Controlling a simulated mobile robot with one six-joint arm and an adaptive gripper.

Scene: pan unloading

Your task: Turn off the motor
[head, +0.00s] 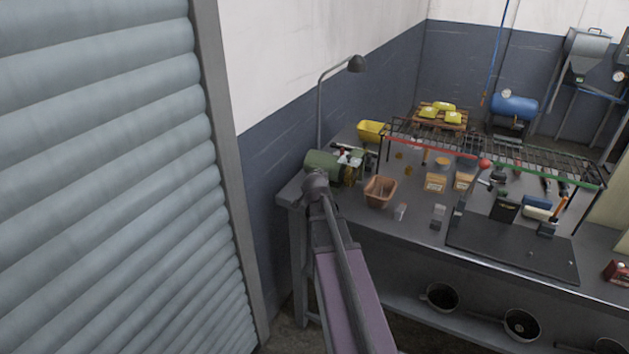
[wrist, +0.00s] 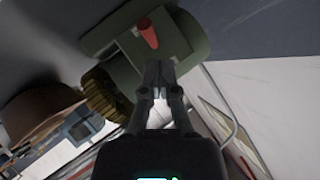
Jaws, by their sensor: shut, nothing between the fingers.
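The motor (head: 320,161) is a green rounded body on the left end of the workbench, partly hidden by my arm in the head view. In the wrist view the green motor (wrist: 193,35) fills the top middle. A red lever or switch (wrist: 148,33) stands out from a grey-green plate on it. My gripper (wrist: 160,68) is shut and empty, with its fingertips just below the red part in the picture. I cannot tell whether they touch the motor. In the head view the fingers are hidden behind my arm.
A brown ridged wheel (wrist: 104,94) sits beside the motor. An orange-brown basket (head: 380,192) stands right of it on the bench (head: 415,235). A wire rack (head: 535,165) spans the bench's right part. A shutter (head: 100,180) is at left.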

